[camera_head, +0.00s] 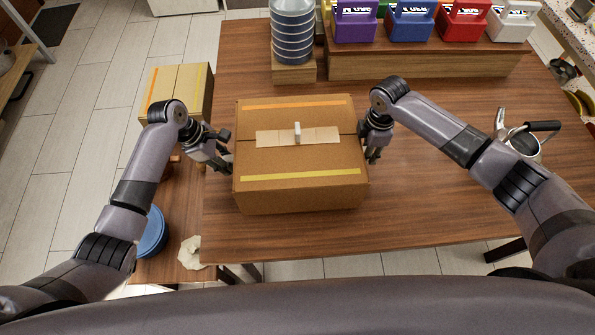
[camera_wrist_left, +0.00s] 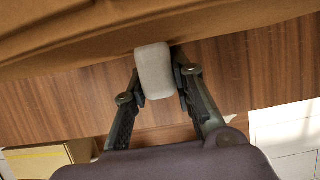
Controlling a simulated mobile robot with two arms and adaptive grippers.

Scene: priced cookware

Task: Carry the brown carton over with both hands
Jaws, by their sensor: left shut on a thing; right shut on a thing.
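The brown carton (camera_head: 300,193) is closed, with orange and yellow strips, a pale strip of tape and a small white piece on top. It is over the wooden table; I cannot tell whether it touches the tabletop. My left gripper (camera_head: 226,155) is at its left side. In the left wrist view the left gripper (camera_wrist_left: 160,75) is shut on a pale grey handle (camera_wrist_left: 154,72) at the side of the carton (camera_wrist_left: 70,35). My right gripper (camera_head: 373,148) is shut at the carton's right side; what its fingers hold is hidden.
Coloured boxes (camera_head: 410,22) line a wooden riser (camera_head: 430,66). A kettle (camera_head: 523,142) stands at the right. Another carton (camera_head: 178,88) and a blue round item (camera_head: 152,233) are at the left.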

